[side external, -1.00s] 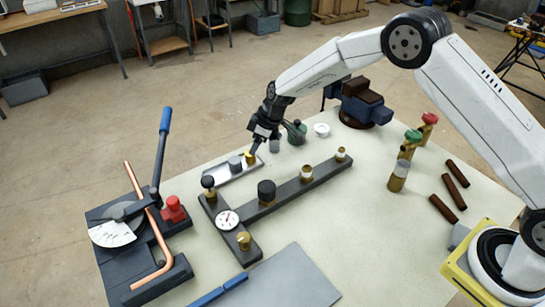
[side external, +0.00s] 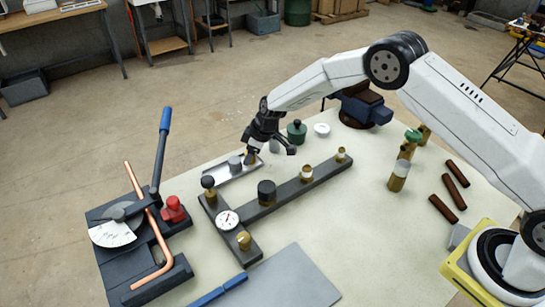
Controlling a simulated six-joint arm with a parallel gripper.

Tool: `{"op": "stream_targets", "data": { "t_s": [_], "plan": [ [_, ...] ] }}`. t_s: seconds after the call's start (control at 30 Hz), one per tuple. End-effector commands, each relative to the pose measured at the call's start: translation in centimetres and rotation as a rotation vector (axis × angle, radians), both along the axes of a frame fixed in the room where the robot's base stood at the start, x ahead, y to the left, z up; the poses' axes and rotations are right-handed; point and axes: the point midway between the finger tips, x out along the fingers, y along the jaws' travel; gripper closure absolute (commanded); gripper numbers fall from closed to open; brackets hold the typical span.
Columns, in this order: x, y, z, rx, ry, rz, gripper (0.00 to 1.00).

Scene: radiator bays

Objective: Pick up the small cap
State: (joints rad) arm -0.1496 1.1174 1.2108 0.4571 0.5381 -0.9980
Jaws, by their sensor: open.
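A silver tray (side external: 222,173) lies at the back left of the bench. A grey cap (side external: 235,164) stands on it. A small brass-coloured cap (side external: 250,158) sits at the tray's right end, partly hidden by my gripper. Which of these the task calls the small cap is not clear. My gripper (side external: 271,150) is open and empty, its fingers spread. Its left finger is over or close to the brass-coloured cap; contact cannot be told. A grey piece (side external: 275,146) shows behind the fingers.
A dark manifold bar (side external: 290,188) with a gauge (side external: 227,219), a black knob (side external: 266,191) and brass fittings lies in front of the tray. A green-topped container (side external: 297,132), a white dish (side external: 322,130) and a vise (side external: 364,104) stand behind. A pipe bender (side external: 138,230) stands left.

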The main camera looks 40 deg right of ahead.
Motion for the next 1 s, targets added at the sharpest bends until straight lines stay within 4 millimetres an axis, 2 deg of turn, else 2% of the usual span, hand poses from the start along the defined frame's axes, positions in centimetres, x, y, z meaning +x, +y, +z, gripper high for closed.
{"op": "stream_targets", "data": {
  "t_s": [0.1, 0.13, 0.2, 0.3, 0.73, 1.0],
  "plan": [
    [0.0, 0.0, 0.0, 0.0, 0.0, 0.0, 0.44],
    [0.0, 0.0, 0.0, 0.0, 0.0, 0.0, 0.5],
    [0.0, 0.0, 0.0, 0.0, 0.0, 0.0, 0.72],
    [0.0, 0.0, 0.0, 0.0, 0.0, 0.0, 1.0],
    [0.0, 0.0, 0.4, 0.0, -0.001, 0.001, 1.0],
    [0.1, 0.0, 2.8, 0.001, -0.003, 0.001, 1.0]
  ]
}}
